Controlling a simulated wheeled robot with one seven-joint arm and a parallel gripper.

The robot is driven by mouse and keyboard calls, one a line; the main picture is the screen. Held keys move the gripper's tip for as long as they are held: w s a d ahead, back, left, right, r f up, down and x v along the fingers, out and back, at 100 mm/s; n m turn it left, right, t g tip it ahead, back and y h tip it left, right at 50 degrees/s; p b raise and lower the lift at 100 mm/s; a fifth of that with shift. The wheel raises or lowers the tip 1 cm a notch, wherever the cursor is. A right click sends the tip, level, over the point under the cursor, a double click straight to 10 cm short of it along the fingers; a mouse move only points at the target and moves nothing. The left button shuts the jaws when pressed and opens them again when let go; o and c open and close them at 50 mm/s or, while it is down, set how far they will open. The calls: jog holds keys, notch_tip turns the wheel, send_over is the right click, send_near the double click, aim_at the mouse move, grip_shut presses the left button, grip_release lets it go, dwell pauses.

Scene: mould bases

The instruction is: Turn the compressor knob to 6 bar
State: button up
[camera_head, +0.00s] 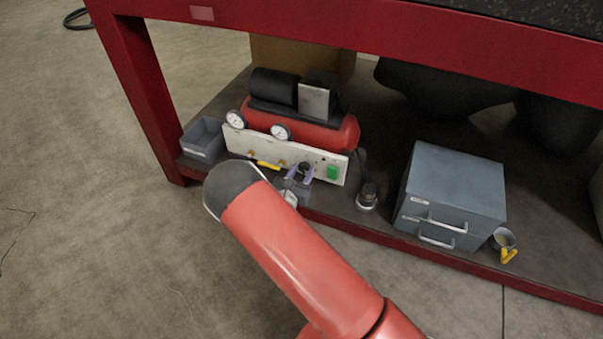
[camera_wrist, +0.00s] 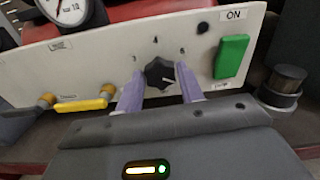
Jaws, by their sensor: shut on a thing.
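The red compressor (camera_head: 335,133) stands on the lower shelf, with a pale control panel (camera_head: 237,143) on its front. In the wrist view, the black knob (camera_wrist: 160,73) sits on the panel (camera_wrist: 107,52) with small marks printed around its upper side. One mark at its upper right looks like a 6. A light line shows on the knob's lower right, but its exact setting is hard to read. My gripper (camera_wrist: 158,76), also in the head view (camera_head: 298,172), has its purple fingers shut on the knob, one on each side.
A green ON switch (camera_wrist: 231,56) is right of the knob, and a yellow lever (camera_wrist: 80,105) is left. Two gauges (camera_head: 281,132) stand above the panel. A grey bin (camera_head: 203,139), dark round object (camera_head: 368,194) and grey drawer box (camera_head: 455,185) share the shelf under the red bench (camera_head: 400,35).

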jog(key=shift+f, duration=0.1)
dwell(0.3)
jog(key=o, duration=1)
jog(key=shift+s, duration=0.1)
jog(key=v, duration=0.7)
jog(key=shift+s+a, duration=0.15)
jog(key=shift+s, duration=0.15)
